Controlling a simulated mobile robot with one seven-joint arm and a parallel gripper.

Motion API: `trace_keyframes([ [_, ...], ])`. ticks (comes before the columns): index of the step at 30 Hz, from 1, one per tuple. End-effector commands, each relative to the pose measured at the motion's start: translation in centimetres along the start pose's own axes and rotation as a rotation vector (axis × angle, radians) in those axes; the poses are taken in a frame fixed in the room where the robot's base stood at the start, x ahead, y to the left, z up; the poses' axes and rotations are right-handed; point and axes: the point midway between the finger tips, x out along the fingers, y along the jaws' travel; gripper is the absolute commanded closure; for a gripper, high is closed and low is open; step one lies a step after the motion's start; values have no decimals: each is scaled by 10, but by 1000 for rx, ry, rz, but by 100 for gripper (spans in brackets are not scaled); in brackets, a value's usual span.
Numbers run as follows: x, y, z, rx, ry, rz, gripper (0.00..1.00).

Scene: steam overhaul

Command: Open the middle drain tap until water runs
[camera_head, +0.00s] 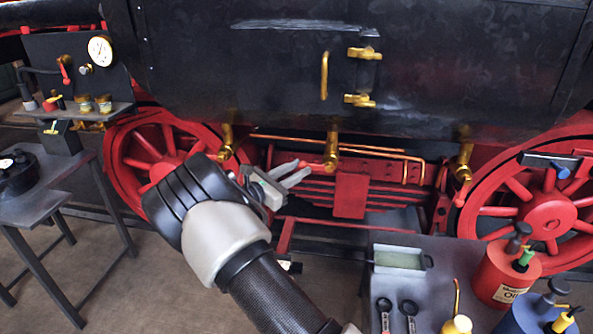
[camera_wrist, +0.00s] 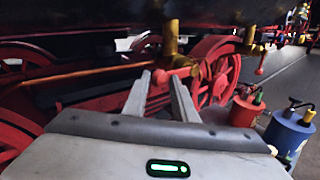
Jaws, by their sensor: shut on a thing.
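The middle drain tap (camera_head: 332,145) is a brass tap hanging under the black cylinder casing; it also shows in the wrist view (camera_wrist: 171,38). Its lever (camera_head: 316,166) has a red grip that points left in the head view. My gripper (camera_head: 303,173) reaches in from the lower left, with its fingertips at this lever. In the wrist view the red knob of the lever (camera_wrist: 160,77) sits between my two fingertips, and the jaws are shut on it. The fingers partly hide the lever. No stream of water shows below the tap.
Similar brass taps hang at left (camera_head: 226,138) and right (camera_head: 465,152), with red wheels beyond. A cart (camera_head: 385,284) at lower right holds a tray (camera_head: 399,258), wrenches, a red oil can (camera_head: 505,276) and a blue can (camera_head: 535,318). A side table (camera_head: 45,192) stands at left.

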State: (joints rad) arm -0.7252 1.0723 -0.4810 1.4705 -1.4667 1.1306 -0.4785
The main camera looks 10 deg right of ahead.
Motion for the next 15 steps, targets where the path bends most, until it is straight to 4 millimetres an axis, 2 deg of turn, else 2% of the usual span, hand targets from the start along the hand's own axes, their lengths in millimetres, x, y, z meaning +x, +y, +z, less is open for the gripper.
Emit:
trace_keyframes([
  [8,1,0,-7,-57,-40,12,100],
  [15,2,-4,-24,-190,-127,26,100],
])
